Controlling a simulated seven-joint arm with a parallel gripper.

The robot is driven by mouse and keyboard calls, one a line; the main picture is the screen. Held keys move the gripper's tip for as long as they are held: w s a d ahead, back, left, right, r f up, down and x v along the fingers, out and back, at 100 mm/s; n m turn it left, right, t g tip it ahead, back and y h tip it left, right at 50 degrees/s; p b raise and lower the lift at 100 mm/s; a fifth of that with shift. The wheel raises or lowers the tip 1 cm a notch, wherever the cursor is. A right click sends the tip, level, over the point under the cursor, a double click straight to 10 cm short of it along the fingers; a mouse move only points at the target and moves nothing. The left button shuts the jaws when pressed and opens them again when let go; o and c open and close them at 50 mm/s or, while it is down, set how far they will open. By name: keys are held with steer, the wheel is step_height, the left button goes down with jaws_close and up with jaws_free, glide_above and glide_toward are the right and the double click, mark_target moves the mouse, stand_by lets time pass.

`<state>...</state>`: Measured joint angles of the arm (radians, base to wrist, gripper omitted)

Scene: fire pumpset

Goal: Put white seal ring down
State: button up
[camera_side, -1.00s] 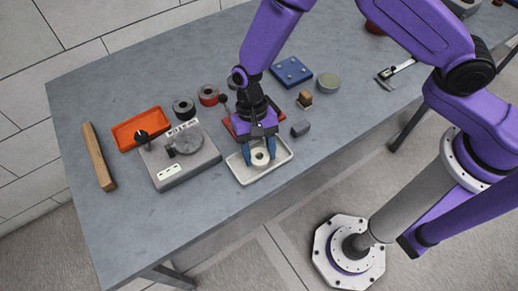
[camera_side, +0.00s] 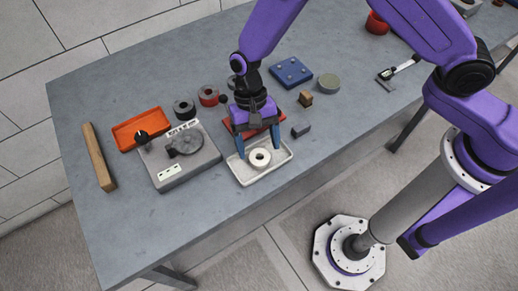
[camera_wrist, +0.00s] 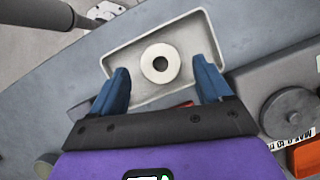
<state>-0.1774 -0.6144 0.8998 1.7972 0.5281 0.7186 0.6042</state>
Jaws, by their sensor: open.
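The white seal ring (camera_side: 259,158) lies flat in the white tray (camera_side: 246,178), roughly in its middle. It also shows in the wrist view as a thick ring (camera_wrist: 160,63) with a dark hole, inside the tray (camera_wrist: 119,59). My gripper (camera_side: 258,146) has blue fingers spread wide and is empty. It is above the tray's back part, clear of the ring. In the wrist view its fingers (camera_wrist: 162,84) stand apart on either side, with the ring beyond their tips.
A grey pump fixture (camera_side: 180,155) and an orange tray (camera_side: 141,129) stand to the left, with a wooden bar (camera_side: 99,156) beyond. A red tray (camera_side: 283,118) is partly behind my gripper. A small grey block (camera_side: 301,130) lies right of the white tray. The front left table is clear.

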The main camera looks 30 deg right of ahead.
steer(key=a+v, duration=0.1)
steer(key=v, duration=0.8)
steer(key=shift+d, duration=0.5)
steer(key=shift+w+r, duration=0.1)
steer(key=s+d+r+n+t, duration=0.2)
steer(key=s+d+r+n, duration=0.4)
steer(key=s+d, duration=0.4)
steer(key=s+d+r+n+t, duration=0.2)
steer(key=s+d+r+n, duration=0.4)
steer(key=d, duration=0.9)
steer(key=s+n, duration=0.3)
steer(key=s, duration=0.1)
steer(key=shift+d+n+h, duration=0.2)
steer(key=shift+n+h, duration=0.1)
steer(key=shift+h, duration=0.1)
